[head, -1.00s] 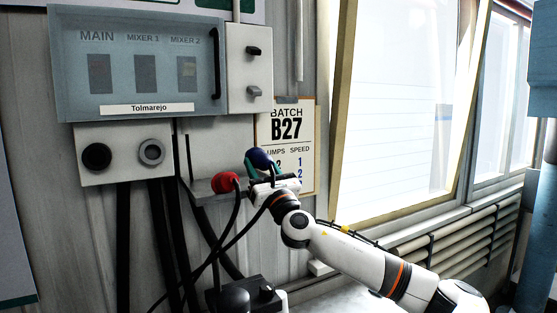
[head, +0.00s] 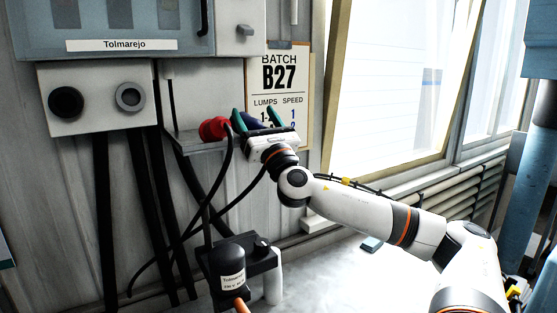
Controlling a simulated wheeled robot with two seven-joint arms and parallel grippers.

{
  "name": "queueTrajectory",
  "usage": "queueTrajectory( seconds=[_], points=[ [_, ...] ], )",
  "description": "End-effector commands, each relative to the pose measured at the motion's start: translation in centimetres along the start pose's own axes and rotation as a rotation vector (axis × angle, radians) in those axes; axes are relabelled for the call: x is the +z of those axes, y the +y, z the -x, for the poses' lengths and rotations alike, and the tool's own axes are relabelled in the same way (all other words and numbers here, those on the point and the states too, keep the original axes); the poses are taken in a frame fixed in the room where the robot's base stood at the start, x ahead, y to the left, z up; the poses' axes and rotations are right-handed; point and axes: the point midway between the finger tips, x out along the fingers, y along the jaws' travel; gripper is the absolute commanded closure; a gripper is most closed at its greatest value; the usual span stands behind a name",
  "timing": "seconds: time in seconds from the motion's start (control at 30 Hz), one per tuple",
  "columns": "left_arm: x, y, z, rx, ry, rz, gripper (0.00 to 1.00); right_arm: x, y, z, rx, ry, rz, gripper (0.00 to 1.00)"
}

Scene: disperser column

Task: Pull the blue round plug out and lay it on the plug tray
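The blue plug (head: 251,121) is at the right end of a small grey wall shelf, which looks like the plug tray (head: 188,145). A red plug (head: 212,128) lies left of it on the same shelf. My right gripper (head: 256,118) reaches in from the right. Its two teal fingers stand apart, with the blue plug between them and a visible gap, so it looks open. The gripper body hides the plug's lower part and what it rests on. My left gripper is out of view.
A grey socket box (head: 97,98) with one black and one grey round socket is on the wall at left. Dark cables hang below the shelf. A black motor-like unit (head: 228,262) stands below. A batch sign (head: 280,75) hangs behind the gripper.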

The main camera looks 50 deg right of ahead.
Motion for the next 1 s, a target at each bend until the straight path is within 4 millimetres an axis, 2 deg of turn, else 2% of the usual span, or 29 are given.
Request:
queueTrajectory(
  seconds=[0.03, 0.17, 0.43, 0.7, 1.0],
  points=[
    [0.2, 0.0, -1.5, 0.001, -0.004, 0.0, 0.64, 3.5, -0.8, 2.4, -0.032, -0.071, 0.01, 0.29],
    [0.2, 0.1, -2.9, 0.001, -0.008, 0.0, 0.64, 2.6, -0.8, 4.0, -0.036, -0.065, 0.007, 0.29],
    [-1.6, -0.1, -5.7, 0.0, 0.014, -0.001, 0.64, 1.1, -0.9, 6.6, -0.041, -0.054, 0.003, 0.29],
    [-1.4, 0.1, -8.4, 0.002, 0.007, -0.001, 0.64, -0.6, -0.7, 10.2, -0.037, -0.04, 0.002, 0.29],
    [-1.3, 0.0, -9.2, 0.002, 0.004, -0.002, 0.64, -2.2, -0.6, 12.0, -0.036, -0.026, 0.003, 0.29]
  ],
)
